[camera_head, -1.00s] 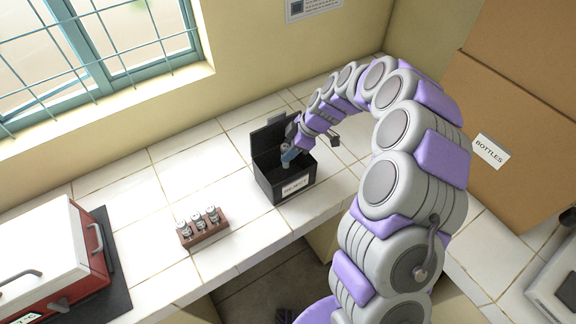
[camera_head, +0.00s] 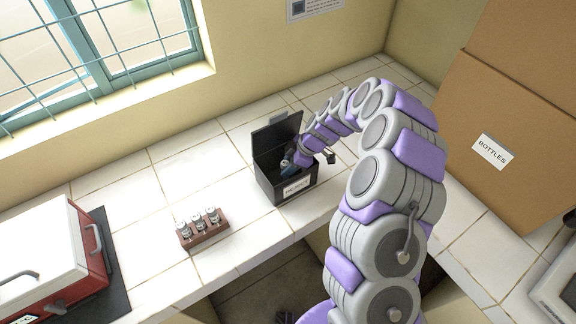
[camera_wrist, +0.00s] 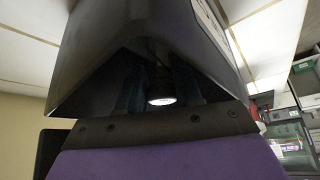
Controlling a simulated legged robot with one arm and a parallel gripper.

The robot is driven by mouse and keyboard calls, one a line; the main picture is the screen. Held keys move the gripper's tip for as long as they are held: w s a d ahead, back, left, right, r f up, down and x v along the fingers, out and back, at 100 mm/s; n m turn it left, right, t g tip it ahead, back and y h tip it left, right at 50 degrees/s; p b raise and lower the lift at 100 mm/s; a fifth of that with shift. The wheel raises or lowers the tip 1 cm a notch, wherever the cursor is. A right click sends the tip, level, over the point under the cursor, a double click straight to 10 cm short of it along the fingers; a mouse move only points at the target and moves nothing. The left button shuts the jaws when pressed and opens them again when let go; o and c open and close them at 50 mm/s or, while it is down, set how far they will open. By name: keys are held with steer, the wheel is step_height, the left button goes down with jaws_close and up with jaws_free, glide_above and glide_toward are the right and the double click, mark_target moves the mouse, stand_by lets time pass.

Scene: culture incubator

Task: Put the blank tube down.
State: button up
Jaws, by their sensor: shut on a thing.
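A black box (camera_head: 267,184) with its lid tipped up and open stands on the tiled counter, a white label on its front. My gripper (camera_head: 287,167) reaches down inside the box opening. In the wrist view the box (camera_wrist: 90,50) surrounds my gripper (camera_wrist: 160,86), whose two dark fingers are shut on the blank tube (camera_wrist: 161,100). Only a bright round end of the tube shows between the fingers. The rest of the tube is hidden, and I cannot tell whether it touches the box floor.
A brown rack (camera_head: 206,236) with several capped vials stands left of the box. A red case with a white lid (camera_head: 40,250) sits on a dark mat at far left. A cardboard box marked BOTTLES (camera_head: 510,110) stands at right. Counter behind the black box is clear.

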steer(key=o, duration=1)
steer(key=p+v, duration=0.1)
steer(key=v, duration=1.1)
steer(key=s+a+r+m, duration=0.2)
steer(key=s+r, duration=0.5)
steer(key=s+d+r+m+h, duration=0.2)
steer(key=s+d+m, duration=0.2)
steer(key=s, duration=0.7)
steer(key=s+d+r+m+g+h, duration=0.1)
steer(key=s+d+r+m+h, duration=0.1)
steer(key=s+m, duration=0.5)
steer(key=s+d+r+m+h, duration=0.1)
steer(key=s+d+m, duration=0.4)
steer(key=s, duration=1)
steer(key=shift+d+r+g+h, duration=0.3)
steer(key=shift+d+r+h, duration=0.1)
steer(key=shift+r, duration=0.3)
steer(key=shift+w, duration=0.1)
